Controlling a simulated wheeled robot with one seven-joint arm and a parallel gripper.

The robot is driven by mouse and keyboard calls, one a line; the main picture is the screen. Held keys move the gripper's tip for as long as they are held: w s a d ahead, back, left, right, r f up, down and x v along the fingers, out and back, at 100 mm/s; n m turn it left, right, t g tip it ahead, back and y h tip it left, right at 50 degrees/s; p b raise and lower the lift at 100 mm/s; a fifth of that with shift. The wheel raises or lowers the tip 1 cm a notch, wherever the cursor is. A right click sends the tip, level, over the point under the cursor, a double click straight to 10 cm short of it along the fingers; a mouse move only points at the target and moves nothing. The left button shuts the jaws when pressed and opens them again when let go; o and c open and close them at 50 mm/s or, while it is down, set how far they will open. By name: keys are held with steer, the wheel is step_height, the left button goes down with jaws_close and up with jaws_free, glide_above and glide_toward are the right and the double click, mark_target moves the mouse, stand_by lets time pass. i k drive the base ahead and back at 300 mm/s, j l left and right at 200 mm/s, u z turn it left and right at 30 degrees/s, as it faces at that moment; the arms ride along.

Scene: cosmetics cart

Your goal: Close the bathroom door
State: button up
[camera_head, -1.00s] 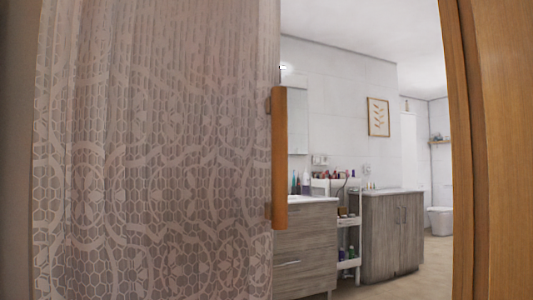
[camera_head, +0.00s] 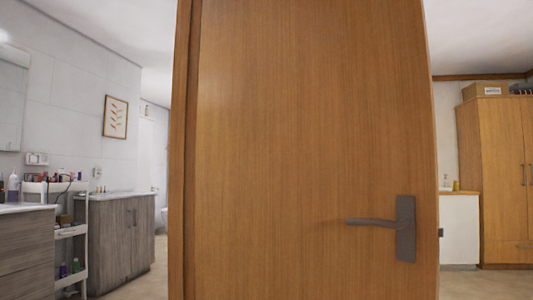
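The wooden door (camera_head: 300,130) fills the middle of the head view, close to me. It has a dark lever handle (camera_head: 390,226) on a plate near its right edge. The bathroom shows to the left of the door and another space shows to its right. I cannot tell from this view how far the door stands from its frame. My gripper is not in view.
On the left are a grey wood cabinet (camera_head: 120,238), a white cosmetics cart (camera_head: 68,232) with bottles, and a counter unit (camera_head: 22,250). On the right stand a tall wooden wardrobe (camera_head: 492,175) and a low white unit (camera_head: 459,230). Some floor (camera_head: 487,285) shows at lower right.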

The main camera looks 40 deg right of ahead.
mark_target(313, 115)
steer(key=k+l+u, duration=0.1)
steer(key=l, duration=0.35)
steer(key=k+l+u, duration=0.1)
steer(key=l, duration=0.3)
steer(key=k+l+u, duration=0.1)
steer(key=l, duration=0.35)
steer(key=k+l+u, duration=0.1)
steer(key=k+l, duration=0.2)
steer(key=k+l+u, duration=0.1)
steer(key=l, duration=0.35)
steer(key=k+l+u, duration=0.1)
steer(key=k+l, duration=0.15)
steer(key=l, duration=0.15)
steer(key=l+u, duration=0.15)
steer(key=l, duration=0.4)
steer(key=l+u, duration=0.15)
steer(key=l, duration=0.35)
steer(key=k+l+u, duration=0.1)
steer(key=l, duration=0.4)
steer(key=k+l+u, duration=0.15)
steer(key=l, duration=0.35)
